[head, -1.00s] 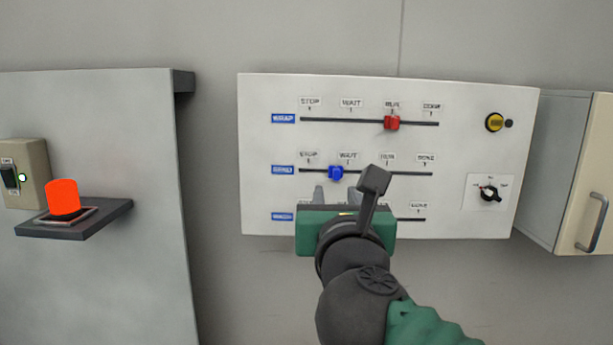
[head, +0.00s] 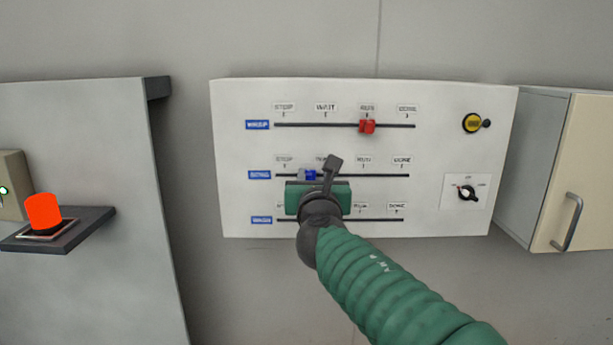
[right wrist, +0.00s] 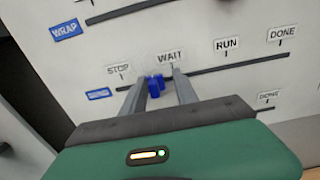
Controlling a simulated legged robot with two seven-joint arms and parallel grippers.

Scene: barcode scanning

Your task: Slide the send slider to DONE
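The send slider's blue knob (head: 310,175) sits near WAIT on the middle track (head: 380,176) of the white wall panel; the gripper partly covers it. DONE (head: 402,160) is at that track's right end. In the right wrist view the blue knob (right wrist: 153,86) lies between the fingers of my right gripper (right wrist: 160,78), below the WAIT label (right wrist: 170,55). The fingers stand apart, one on each side, with a gap visible. In the head view the right gripper (head: 312,178) is at the middle track. My left gripper is out of view.
A red knob (head: 367,126) sits at RUN on the top track. The bottom track (head: 375,219) is partly hidden by my gripper. A yellow button (head: 472,123) and a black dial (head: 467,193) are at the panel's right. A cabinet (head: 560,170) stands right; an orange-red cylinder (head: 43,211) is left.

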